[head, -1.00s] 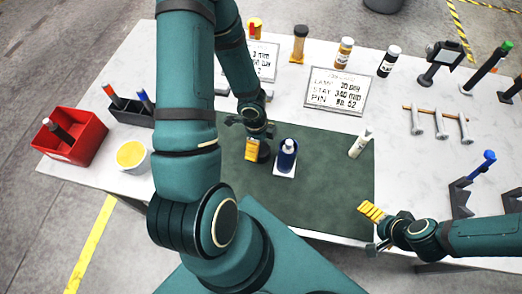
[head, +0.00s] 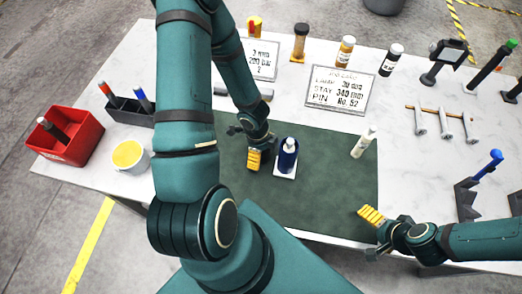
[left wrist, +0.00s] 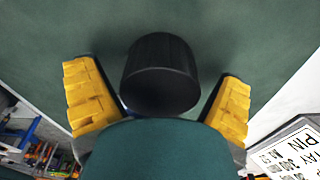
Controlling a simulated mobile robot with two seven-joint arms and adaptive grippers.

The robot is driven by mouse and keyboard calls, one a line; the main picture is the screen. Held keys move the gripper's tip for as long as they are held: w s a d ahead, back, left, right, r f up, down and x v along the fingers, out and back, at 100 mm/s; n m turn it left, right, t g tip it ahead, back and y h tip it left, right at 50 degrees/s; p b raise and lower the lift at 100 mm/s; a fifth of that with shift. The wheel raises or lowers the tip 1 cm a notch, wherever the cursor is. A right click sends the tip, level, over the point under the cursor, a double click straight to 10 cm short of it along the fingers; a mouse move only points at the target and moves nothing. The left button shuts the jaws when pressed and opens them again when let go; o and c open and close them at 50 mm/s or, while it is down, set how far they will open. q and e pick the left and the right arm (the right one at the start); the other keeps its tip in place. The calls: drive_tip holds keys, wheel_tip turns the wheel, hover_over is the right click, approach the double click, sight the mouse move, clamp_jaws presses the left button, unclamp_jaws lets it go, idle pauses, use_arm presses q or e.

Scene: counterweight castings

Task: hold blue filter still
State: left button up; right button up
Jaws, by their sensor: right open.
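My right gripper (head: 371,216) is open and empty at the mat's lower right corner.
A white bottle (head: 362,144) stands on the mat's right part. A printed sign (head: 340,91) and several bottles line the back. A red bin (head: 70,138), a white tub with yellow contents (head: 129,157) and a dark holder (head: 130,112) stand left. The mat's front middle is clear.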

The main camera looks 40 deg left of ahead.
use_arm(q)
drive_tip(key=c, duration=0.7)
wheel_tip(320, 180, up, 5)
drive_tip(key=p, duration=0.3)
drive_tip(key=shift+r, duration=0.1)
use_arm(e)
wheel_tip(320, 180, up, 3)
drive_tip(key=shift+r, duration=0.1)
use_arm(q)
drive_tip(key=shift+r, duration=0.85)
use_arm(e)
drive_tip(key=shift+f, duration=0.3)
use_arm(q)
drive_tip(key=shift+r, duration=1.55)
